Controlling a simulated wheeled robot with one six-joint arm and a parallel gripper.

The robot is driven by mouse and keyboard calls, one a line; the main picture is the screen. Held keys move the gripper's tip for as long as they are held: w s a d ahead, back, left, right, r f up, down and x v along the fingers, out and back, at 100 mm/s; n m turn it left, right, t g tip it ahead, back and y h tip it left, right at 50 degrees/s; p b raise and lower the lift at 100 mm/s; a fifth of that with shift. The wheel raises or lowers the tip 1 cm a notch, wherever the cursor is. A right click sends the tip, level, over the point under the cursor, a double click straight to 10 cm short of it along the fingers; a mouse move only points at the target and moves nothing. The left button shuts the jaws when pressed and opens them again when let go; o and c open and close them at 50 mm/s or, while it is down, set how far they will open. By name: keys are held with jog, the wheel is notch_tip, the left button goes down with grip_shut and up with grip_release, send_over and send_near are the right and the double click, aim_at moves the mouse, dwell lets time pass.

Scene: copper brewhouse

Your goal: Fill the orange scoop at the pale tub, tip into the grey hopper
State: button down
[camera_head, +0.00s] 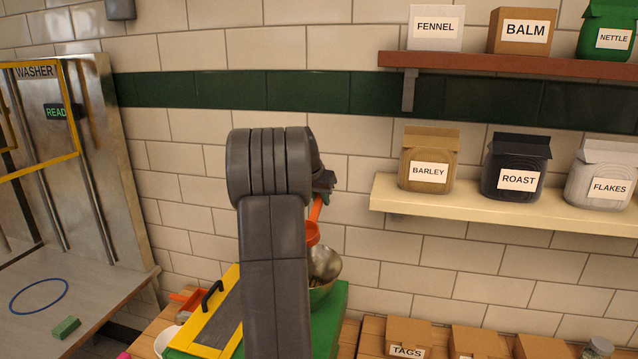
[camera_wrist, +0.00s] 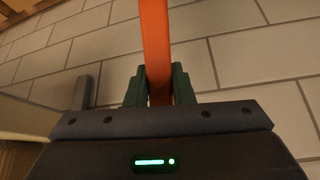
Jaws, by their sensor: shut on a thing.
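My gripper (camera_head: 326,188) is shut on the handle of the orange scoop (camera_head: 313,232), partly hidden behind my arm in the head view. The wrist view shows the orange handle (camera_wrist: 156,45) between the two dark green fingers (camera_wrist: 159,88). The scoop's head hangs below my gripper, by the upper rim of a shiny grey metal bowl (camera_head: 324,263); I cannot tell if they touch. The scoop's contents are hidden. The bowl may be the hopper, but I cannot be sure. A pale round vessel (camera_head: 166,343) shows in part at the bottom left; I cannot tell if it is the tub.
Shelves with labelled bags (camera_head: 429,160) hang at the right. Cardboard boxes (camera_head: 405,338) line the lower right. A washer (camera_head: 35,72) with a grey counter is at left.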

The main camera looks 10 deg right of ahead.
jog(key=shift+w+d+g+p, duration=0.2)
jog(key=shift+w+g+p, duration=0.1)
jog(key=shift+p, duration=0.8)
jog(key=shift+w+d+f+y, duration=0.1)
jog(key=shift+f+y, duration=0.3)
jog(key=shift+w+d+f+g+y, duration=0.2)
jog(key=shift+f+g+y, duration=0.25)
jog(key=shift+f+g, duration=0.35)
jog(key=shift+w+d+f+g+y, duration=0.1)
jog(key=shift+w+f+g+y, duration=0.15)
jog(key=shift+f+g+y, duration=0.4)
jog(key=shift+w+d+f+g+y, duration=0.1)
jog(key=shift+w+f+g+y, duration=0.15)
jog(key=shift+f+g, duration=0.7)
